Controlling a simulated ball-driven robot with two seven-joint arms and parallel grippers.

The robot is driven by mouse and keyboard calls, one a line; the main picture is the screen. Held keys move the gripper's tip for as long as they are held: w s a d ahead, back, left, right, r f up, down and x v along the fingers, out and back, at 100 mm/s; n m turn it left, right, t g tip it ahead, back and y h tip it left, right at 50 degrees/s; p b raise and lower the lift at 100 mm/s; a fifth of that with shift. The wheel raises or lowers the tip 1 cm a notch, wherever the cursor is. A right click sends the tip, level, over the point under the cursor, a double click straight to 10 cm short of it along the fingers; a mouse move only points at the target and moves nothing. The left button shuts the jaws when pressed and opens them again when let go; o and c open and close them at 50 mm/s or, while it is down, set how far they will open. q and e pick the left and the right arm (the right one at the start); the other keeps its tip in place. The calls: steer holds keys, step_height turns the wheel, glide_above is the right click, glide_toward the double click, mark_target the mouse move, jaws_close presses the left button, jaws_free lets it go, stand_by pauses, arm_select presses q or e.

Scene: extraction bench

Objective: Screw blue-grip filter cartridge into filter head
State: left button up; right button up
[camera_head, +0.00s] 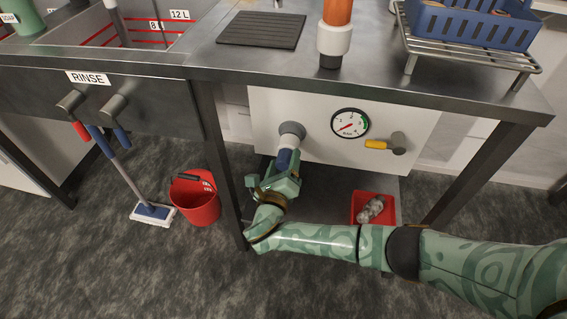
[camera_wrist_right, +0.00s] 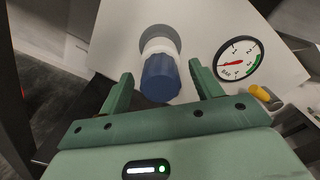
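The filter cartridge (camera_head: 285,158) has a blue grip and a white upper body; it also shows in the right wrist view (camera_wrist_right: 160,78). Its white end meets the grey round filter head (camera_head: 292,131) on the white panel under the bench. I cannot tell how deep it sits. My right gripper (camera_head: 279,172) is just below the cartridge in the head view. In the right wrist view its fingers (camera_wrist_right: 161,72) are apart, one on each side of the blue grip, with gaps visible on both sides. My left gripper is not in view.
A pressure gauge (camera_head: 350,123) and a yellow-handled valve (camera_head: 385,145) are on the panel to the right. A red tray (camera_head: 364,205) with a crumpled grey item lies below. A red bucket (camera_head: 196,202) and a mop (camera_head: 152,212) stand left of the bench leg (camera_head: 222,160).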

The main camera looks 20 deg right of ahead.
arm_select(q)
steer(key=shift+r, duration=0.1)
arm_select(e)
steer(key=shift+s+a+r, duration=0.1)
steer(key=shift+s+a, duration=0.15)
steer(key=shift+s, duration=0.05)
arm_select(q)
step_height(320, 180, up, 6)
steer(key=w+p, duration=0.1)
steer(key=p, duration=0.4)
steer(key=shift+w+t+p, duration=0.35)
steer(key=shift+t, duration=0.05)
arm_select(e)
steer(key=v, duration=1.5)
steer(key=shift+s+a, duration=0.2)
